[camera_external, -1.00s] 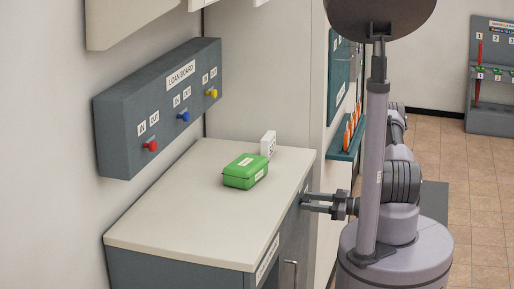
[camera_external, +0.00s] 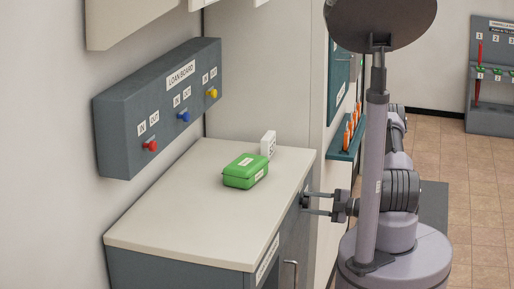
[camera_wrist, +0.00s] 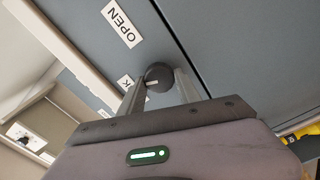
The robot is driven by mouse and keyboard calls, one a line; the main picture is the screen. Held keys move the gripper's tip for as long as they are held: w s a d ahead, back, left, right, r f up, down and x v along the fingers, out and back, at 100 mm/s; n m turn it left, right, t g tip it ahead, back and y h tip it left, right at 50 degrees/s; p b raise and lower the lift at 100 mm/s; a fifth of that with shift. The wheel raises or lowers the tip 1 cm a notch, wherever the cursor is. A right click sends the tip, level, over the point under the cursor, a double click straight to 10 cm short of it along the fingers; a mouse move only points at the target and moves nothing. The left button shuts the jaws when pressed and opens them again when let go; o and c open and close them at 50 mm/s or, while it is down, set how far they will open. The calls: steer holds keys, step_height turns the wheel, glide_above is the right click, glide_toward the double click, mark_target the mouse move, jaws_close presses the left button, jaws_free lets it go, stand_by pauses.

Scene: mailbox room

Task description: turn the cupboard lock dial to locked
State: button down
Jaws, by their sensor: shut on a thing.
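The lock dial (camera_wrist: 158,74) is a dark round knob on the grey cupboard front, seen in the wrist view. A short pale mark on it points left in the picture, roughly towards a partly hidden label (camera_wrist: 125,82) on which only a "K" shows. A white "OPEN" label (camera_wrist: 122,22) is above and to the left. My gripper (camera_wrist: 159,77) has one finger on each side of the dial and is shut on it. In the external view my gripper (camera_external: 306,203) reaches the cupboard's right side, with the dial mostly hidden between its fingertips.
The cupboard's pale top (camera_external: 170,215) carries a green box (camera_external: 245,171) and a white block (camera_external: 268,144). A loan board (camera_external: 160,105) with coloured knobs hangs on the wall. A handle (camera_external: 290,273) sticks out of the cupboard front. Tiled floor lies open at the right.

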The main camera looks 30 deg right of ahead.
steer(key=shift+f+n+b, duration=0.15)
steer(key=shift+n+b, duration=0.45)
steer(key=shift+n, duration=1)
steer(key=c, duration=0.9)
jaws_free()
steer(key=p+v, duration=0.4)
steer(key=v, duration=1.3)
steer(key=shift+s+d, duration=0.15)
steer(key=shift+s, duration=0.05)
